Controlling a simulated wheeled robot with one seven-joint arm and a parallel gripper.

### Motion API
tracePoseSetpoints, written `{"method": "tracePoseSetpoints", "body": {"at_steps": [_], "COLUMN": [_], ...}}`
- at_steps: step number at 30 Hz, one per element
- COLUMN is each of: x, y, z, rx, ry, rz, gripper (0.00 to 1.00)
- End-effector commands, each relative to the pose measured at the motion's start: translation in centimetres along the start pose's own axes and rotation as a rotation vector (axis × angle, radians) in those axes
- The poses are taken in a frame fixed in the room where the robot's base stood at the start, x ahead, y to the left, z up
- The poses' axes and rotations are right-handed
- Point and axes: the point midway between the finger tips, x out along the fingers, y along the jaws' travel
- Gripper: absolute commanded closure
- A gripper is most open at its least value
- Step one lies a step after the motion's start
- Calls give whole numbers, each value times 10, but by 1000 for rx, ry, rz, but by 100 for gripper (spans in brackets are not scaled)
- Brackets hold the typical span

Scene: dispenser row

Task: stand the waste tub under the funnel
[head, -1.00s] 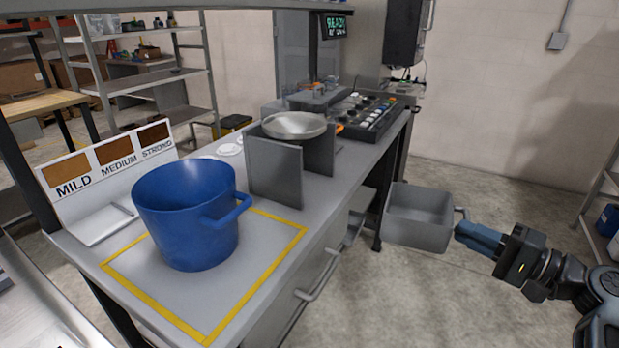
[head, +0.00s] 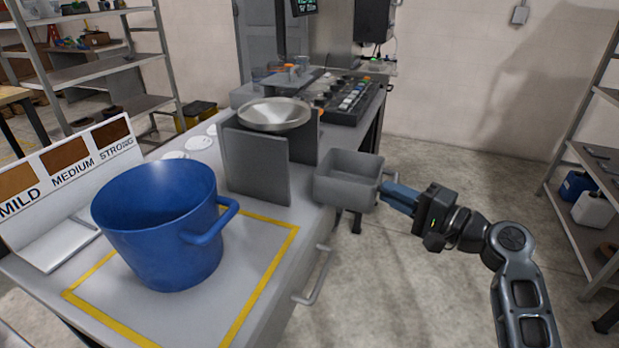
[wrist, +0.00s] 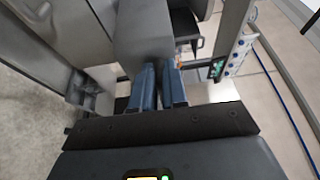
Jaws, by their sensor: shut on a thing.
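The grey waste tub (head: 347,180) is an open rectangular bin. It hangs in the air beside the bench's right edge, roughly upright. My gripper (head: 400,197) is shut on the tub's right side, where its handle was seen earlier; the grip itself is partly hidden. In the wrist view the blue fingers (wrist: 158,88) are close together against a grey surface that looks like the tub. The funnel (head: 274,113) is a shallow metal dish on top of two grey upright plates (head: 257,165) on the bench. The space between the plates is mostly hidden by the front plate.
A large blue pot (head: 160,235) stands in a yellow-outlined square on the bench, left of the plates. A control panel (head: 350,97) with buttons sits behind the funnel. A drawer handle (head: 318,278) juts from the bench front. Shelves (head: 590,165) stand at the right; the floor between is clear.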

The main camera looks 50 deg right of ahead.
Motion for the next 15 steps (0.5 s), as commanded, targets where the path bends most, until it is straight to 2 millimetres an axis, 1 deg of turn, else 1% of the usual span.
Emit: {"method": "tracePoseSetpoints", "body": {"at_steps": [1,9,12,15], "x": [12,74,95,111], "y": [-2,-3,-3,-2], "z": [6,30,38,44], "rx": [0,0,1,1], "ry": [-4,-5,-3,-3], "rz": [-2,-2,-2,-1], "gripper": [100,100,100,100]}}
